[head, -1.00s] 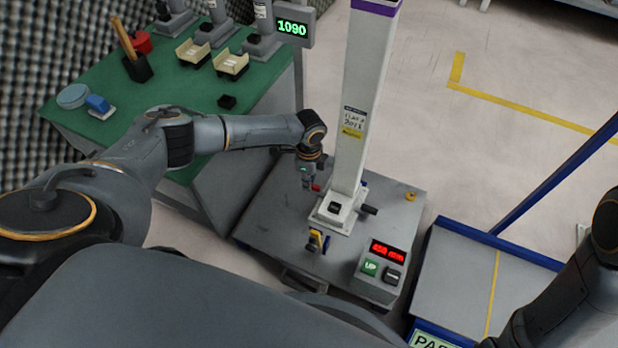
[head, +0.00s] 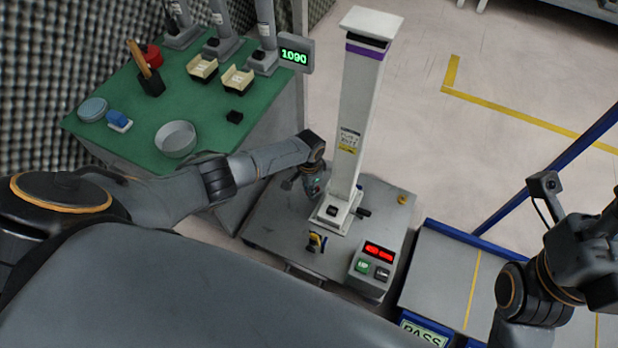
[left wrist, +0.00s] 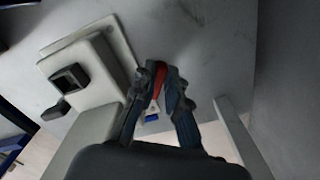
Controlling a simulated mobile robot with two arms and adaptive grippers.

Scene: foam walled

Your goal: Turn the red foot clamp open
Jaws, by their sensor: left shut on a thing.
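The white column (head: 352,130) stands upright on a square foot plate (head: 326,222) on a grey base (head: 280,243). My left gripper (head: 313,188) is low at the left side of the column foot. In the left wrist view its fingers (left wrist: 158,82) are closed on the red foot clamp (left wrist: 160,72), which shows as a thin red strip between them. Most of the clamp is hidden by the fingers, so its turn angle cannot be told. In the head view the clamp is hidden. My right arm is at the right edge, and its fingers do not show.
A black lever (head: 363,212) and a yellow clamp (head: 317,241) are near the foot. A control box (head: 371,270) with a red display stands at the front right of the base. A green bench (head: 105,125) is at left, a blue-edged platform (head: 445,270) at right.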

